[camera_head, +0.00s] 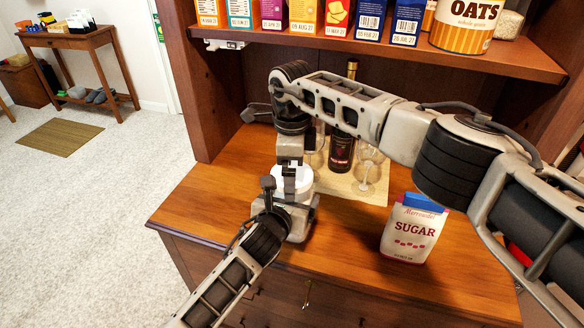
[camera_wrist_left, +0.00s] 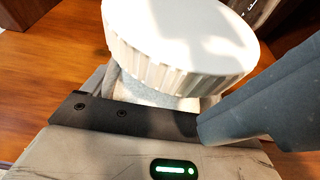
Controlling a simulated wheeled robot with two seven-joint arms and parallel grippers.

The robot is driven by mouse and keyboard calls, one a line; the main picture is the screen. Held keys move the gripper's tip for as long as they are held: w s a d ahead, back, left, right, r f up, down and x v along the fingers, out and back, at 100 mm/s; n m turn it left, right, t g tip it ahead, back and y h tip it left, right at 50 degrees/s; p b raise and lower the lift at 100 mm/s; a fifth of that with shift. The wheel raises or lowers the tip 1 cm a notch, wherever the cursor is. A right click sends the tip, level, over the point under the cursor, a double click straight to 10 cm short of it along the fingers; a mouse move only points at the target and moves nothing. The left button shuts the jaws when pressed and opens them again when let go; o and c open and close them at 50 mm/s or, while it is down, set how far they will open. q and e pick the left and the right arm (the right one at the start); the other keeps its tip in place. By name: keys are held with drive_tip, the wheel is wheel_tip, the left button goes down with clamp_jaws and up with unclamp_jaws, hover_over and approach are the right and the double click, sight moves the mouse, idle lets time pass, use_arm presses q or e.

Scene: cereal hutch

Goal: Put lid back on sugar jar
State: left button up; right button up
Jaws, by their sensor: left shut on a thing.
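The sugar jar's white ribbed lid (camera_wrist_left: 180,45) fills the top of the left wrist view. It sits over the mouth of the jar (camera_wrist_left: 150,92), whose pale body shows just below; I cannot tell if it is fully seated. In the head view the white lid (camera_head: 303,181) shows between my two grippers. My left gripper (camera_head: 290,218) is shut on the jar low on its body, near the counter's front left. My right gripper (camera_head: 290,172) points down at the lid from above. Its fingertips are too small to tell whether they hold the lid.
A sugar bag (camera_head: 412,232) stands on the counter to the right. A dark bottle (camera_head: 342,150) and wine glasses (camera_head: 367,165) stand on a mat behind. A shelf (camera_head: 400,52) with several boxes and an oats canister (camera_head: 466,25) hangs above. The counter's front left is clear.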

wheel_tip(320, 180, up, 12)
idle(0.6)
use_arm(q)
drive_tip(key=o, duration=1.7)
drive_tip(key=p+v, duration=0.1)
drive_tip(key=v, duration=1.5)
use_arm(e)
drive_tip(key=shift+r, duration=0.7)
